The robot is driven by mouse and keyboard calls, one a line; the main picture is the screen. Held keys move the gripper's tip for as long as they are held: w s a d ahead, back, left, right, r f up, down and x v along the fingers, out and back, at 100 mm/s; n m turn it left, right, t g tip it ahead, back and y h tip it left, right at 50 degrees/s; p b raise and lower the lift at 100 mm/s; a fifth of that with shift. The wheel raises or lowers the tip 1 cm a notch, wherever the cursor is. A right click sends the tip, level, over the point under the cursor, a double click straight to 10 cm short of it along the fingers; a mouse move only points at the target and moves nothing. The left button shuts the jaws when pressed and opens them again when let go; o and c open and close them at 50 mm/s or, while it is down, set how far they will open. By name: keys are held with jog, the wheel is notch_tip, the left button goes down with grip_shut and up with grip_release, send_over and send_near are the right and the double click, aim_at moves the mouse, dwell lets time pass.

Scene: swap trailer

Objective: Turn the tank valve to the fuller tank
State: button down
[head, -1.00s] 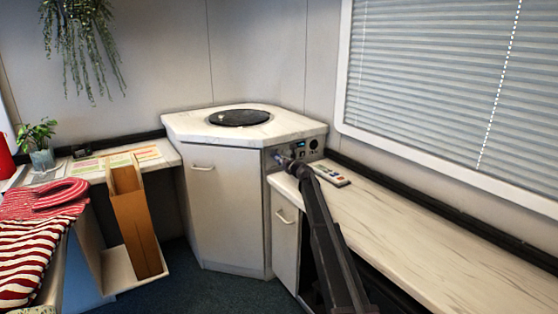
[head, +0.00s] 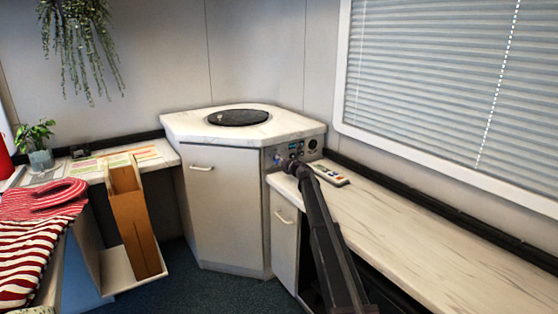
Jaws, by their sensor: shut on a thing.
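A small grey control panel (head: 303,146) is set into the side of the white corner cabinet, above the right counter. It carries a lit blue display (head: 294,146) and a round dark fitting (head: 313,144). I cannot read the display or tell tank levels from here. My gripper (head: 281,160) is at the panel's lower left, at the far end of my dark arm. It looks shut on a small part there, likely the valve handle, which is mostly hidden by the gripper and wrist. The handle's direction cannot be made out.
A remote-like keypad (head: 330,175) lies on the right counter (head: 420,225) close beside my arm. The corner cabinet top (head: 290,121) has a round dark lid (head: 238,117). A brown upright holder (head: 133,215) and a red-striped cloth (head: 40,235) are at the left.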

jog(key=m, duration=0.6)
jog(key=shift+w+f+m, duration=0.1)
jog(key=shift+f+m, duration=0.1)
jog(key=shift+m, duration=0.2)
jog(key=c, duration=0.7)
grip_release()
jog(key=shift+d, duration=0.1)
jog(key=shift+d, duration=0.15)
jog(key=v, duration=1.2)
